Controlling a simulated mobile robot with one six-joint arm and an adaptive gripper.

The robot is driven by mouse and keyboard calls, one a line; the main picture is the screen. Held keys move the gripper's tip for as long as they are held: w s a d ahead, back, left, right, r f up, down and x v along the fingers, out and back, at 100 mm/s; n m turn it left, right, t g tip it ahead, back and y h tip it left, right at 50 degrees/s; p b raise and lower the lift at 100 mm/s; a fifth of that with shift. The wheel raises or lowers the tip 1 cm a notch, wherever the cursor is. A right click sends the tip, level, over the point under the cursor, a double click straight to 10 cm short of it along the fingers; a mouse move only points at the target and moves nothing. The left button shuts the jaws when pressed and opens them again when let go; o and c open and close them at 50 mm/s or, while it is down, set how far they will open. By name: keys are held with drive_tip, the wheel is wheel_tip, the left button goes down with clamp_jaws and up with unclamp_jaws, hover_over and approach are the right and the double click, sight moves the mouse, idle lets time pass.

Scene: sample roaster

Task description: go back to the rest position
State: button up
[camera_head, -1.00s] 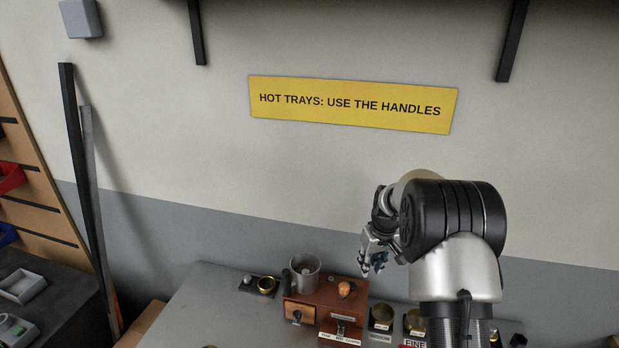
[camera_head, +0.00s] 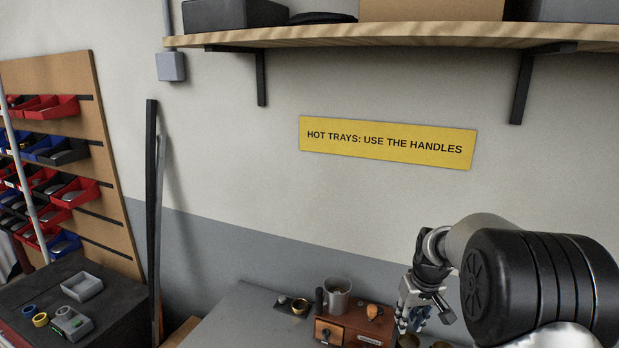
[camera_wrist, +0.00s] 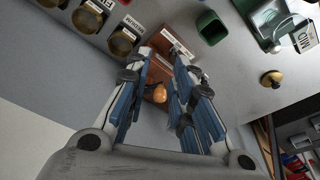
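My gripper (camera_head: 420,312) hangs from my arm at the right of the head view, fingers pointing down, beside the brown wooden sample roaster box (camera_head: 352,325) and above the table. In the wrist view my gripper (camera_wrist: 168,72) has its two blue-padded fingers apart with a gap between them. Nothing is held in the gap; the brown box with its round wooden knob (camera_wrist: 155,93) shows beyond it. The box also has a metal cup (camera_head: 338,294) on top.
Labelled brass cups (camera_wrist: 122,40), a green container (camera_wrist: 211,27) and a glass vessel (camera_wrist: 270,20) stand on the table (camera_head: 235,322). A wooden shelf (camera_head: 400,36) runs along the wall above. A bin rack (camera_head: 95,150) and dark cabinet (camera_head: 110,290) are at the left.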

drive_tip(key=s+a+r+b, duration=0.1)
drive_tip(key=s+a+r, duration=0.1)
drive_tip(key=s+r, duration=0.3)
drive_tip(key=s+a+r+t+b, duration=0.1)
drive_tip(key=s+a+r, duration=0.2)
drive_tip(key=s, duration=0.3)
drive_tip(key=s+a+r+b, duration=0.1)
drive_tip(key=s+a+r, duration=0.1)
drive_tip(key=s+r, duration=0.3)
drive_tip(key=s+a+f+b, duration=0.1)
drive_tip(key=s+f, duration=0.1)
drive_tip(key=s, duration=0.8)
drive_tip(key=s+a+f+m+t+b, duration=0.1)
drive_tip(key=s+a+f, duration=0.1)
drive_tip(key=s, duration=0.8)
drive_tip(key=shift+s+f+b, duration=0.15)
drive_tip(key=shift+f+b, duration=0.1)
drive_tip(key=shift+b, duration=0.1)
